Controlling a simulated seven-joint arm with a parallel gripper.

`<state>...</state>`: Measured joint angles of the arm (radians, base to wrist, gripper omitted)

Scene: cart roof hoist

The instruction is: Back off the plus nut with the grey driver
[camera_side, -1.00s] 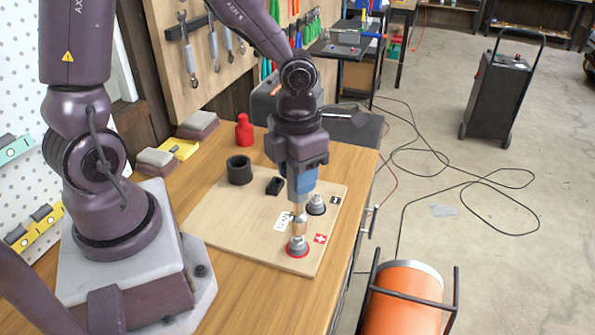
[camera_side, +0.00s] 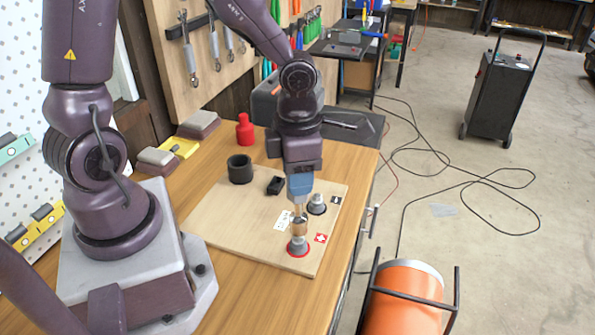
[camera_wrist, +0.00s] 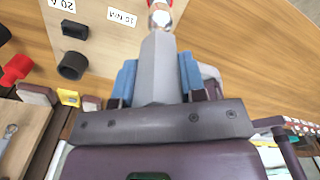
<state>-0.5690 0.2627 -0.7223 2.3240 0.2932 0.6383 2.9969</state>
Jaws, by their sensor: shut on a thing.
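My gripper (camera_side: 300,188) points down over the wooden board, its blue fingers shut on the grey driver (camera_wrist: 158,65). The driver is upright, its body between both fingers in the wrist view. Its lower end (camera_side: 299,226) reaches down to the plus nut (camera_side: 298,245), a grey nut ringed in red beside a red label with a white plus (camera_side: 320,238). Driver and nut look in line and touching; how the tip sits on the nut is hidden. A second grey nut (camera_side: 317,204) stands just behind, by a black label with a minus (camera_side: 335,200).
On the board (camera_side: 225,215) are a black hollow cylinder (camera_side: 240,169), a small black block (camera_side: 275,185) and white printed labels. A red bottle-shaped thing (camera_side: 245,130) stands behind the board. The bench front is clear. An orange cylinder (camera_side: 405,298) in a frame stands beside the bench.

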